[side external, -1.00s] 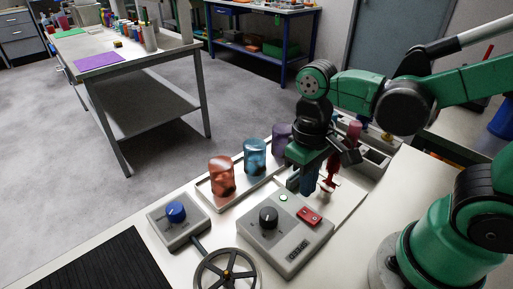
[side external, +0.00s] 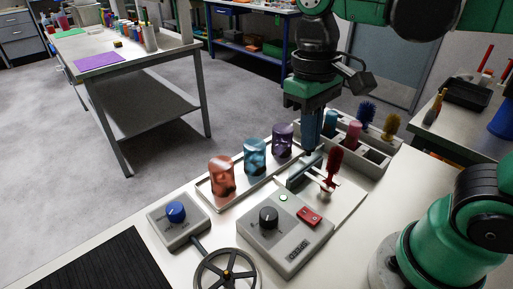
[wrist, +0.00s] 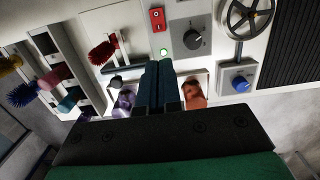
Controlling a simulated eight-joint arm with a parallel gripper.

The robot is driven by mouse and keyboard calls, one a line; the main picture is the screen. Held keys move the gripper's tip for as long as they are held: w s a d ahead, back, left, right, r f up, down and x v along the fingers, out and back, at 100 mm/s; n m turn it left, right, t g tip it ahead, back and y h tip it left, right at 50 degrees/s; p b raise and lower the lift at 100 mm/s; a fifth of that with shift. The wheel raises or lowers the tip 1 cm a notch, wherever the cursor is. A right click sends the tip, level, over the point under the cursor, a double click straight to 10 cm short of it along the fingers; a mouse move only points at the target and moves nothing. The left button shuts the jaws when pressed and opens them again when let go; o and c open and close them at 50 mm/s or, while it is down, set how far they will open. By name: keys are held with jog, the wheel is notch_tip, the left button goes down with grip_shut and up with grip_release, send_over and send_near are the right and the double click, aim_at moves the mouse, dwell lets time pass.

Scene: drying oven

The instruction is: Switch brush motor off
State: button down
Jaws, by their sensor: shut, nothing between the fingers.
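A grey control box (side external: 285,240) carries a black dial (side external: 268,218), a lit green lamp (side external: 283,198) and a red rocker switch (side external: 309,215). In the wrist view the red switch (wrist: 157,18), green lamp (wrist: 164,52) and black dial (wrist: 193,39) lie beyond my fingertips. A red brush (side external: 334,167) sits on a spindle behind the box; it also shows in the wrist view (wrist: 103,50). My gripper (side external: 309,148) is shut and empty, pointing down above the area behind the box, apart from the switch. I cannot tell whether the brush turns.
A tray holds orange (side external: 221,176), teal (side external: 255,156) and purple (side external: 283,140) jars. A bin rack (side external: 373,158) with coloured brushes stands behind right. A blue-knob box (side external: 176,214) and a handwheel (side external: 227,274) are at front left. Bench space right of the control box is clear.

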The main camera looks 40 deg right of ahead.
aim_at(315, 217)
jog(key=shift+s, duration=0.1)
jog(key=shift+s+d, duration=0.15)
jog(key=shift+s, duration=0.5)
jog(key=shift+f, duration=0.1)
jog(key=f, duration=0.4)
jog(key=s+f, duration=0.1)
jog(key=f, duration=0.8)
jog(key=shift+s, duration=0.25)
jog(key=shift+s+f, duration=0.1)
jog(key=shift+f, duration=0.3)
